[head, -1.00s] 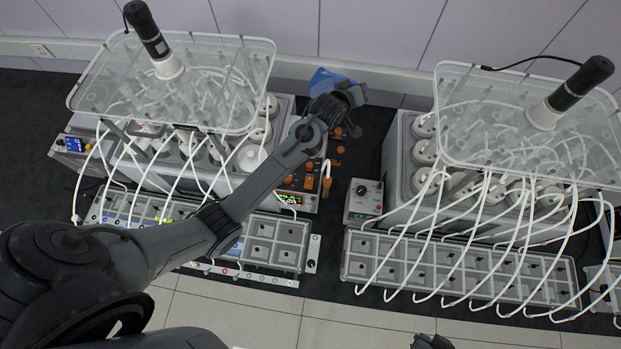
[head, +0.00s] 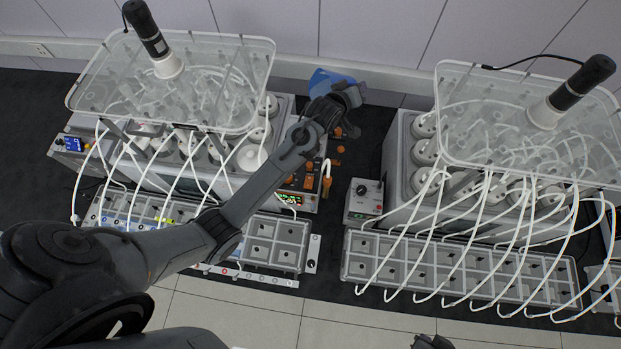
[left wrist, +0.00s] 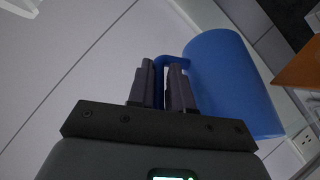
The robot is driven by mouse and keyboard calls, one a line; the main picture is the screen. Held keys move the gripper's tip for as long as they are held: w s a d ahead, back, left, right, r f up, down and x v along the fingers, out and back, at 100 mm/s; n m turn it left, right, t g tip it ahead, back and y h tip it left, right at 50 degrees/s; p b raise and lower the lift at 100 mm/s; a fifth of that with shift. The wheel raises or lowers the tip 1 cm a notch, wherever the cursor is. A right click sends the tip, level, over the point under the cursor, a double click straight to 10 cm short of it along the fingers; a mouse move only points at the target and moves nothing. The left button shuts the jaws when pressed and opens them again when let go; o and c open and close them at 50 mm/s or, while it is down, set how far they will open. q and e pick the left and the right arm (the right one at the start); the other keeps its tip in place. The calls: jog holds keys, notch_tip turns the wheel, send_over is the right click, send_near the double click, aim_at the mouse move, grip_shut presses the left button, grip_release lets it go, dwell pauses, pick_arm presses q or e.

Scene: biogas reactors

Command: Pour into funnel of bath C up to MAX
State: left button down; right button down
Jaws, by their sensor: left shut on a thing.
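A blue jug (head: 324,80) is held above the back end of the left bath, near the wall; my arm partly hides it. In the left wrist view the jug (left wrist: 228,82) is large and close, and its handle lies between the fingers. My left gripper (left wrist: 166,85) is shut on that handle. In the head view the left gripper (head: 345,94) is beside the jug, and its fingers are hard to make out. Which bath is C, its funnel and the MAX mark cannot be made out. A dark part at the bottom edge may be my right arm; its fingers are not visible.
The left bath (head: 287,112) and right bath (head: 395,150) carry bottles, white tubes and clear covers (head: 90,85) with black motors. Orange valves (head: 325,180) and a control box (head: 362,200) stand between them. A dark gap separates the baths. The wall is close behind.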

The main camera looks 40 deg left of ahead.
pick_arm(q)
jog(key=shift+s+a+r+t, duration=0.1)
jog(key=shift+r+t, duration=0.05)
jog(key=shift+t, duration=0.25)
dwell(0.6)
jog(key=shift+s+b, duration=0.1)
jog(key=shift+b, duration=0.3)
jog(key=shift+s+a+n+t+b, duration=0.15)
jog(key=shift+s+n+t+b, duration=0.15)
jog(key=shift+t, duration=0.3)
dwell(0.5)
jog(key=shift+w+r+g+p, duration=0.3)
jog(key=shift+g+p, duration=0.1)
jog(key=shift+p, duration=0.65)
jog(key=shift+w+f+p, duration=0.1)
jog(key=shift+w+p, duration=0.05)
jog(key=shift+p, duration=0.15)
jog(key=shift+w+d+f+g+b, duration=0.2)
jog(key=shift+w+f+g+b, duration=0.1)
jog(key=shift+g, duration=0.4)
jog(key=shift+w+d+f+m+g, duration=0.15)
jog(key=shift+w+m+g, duration=0.4)
jog(key=shift+g, duration=0.55)
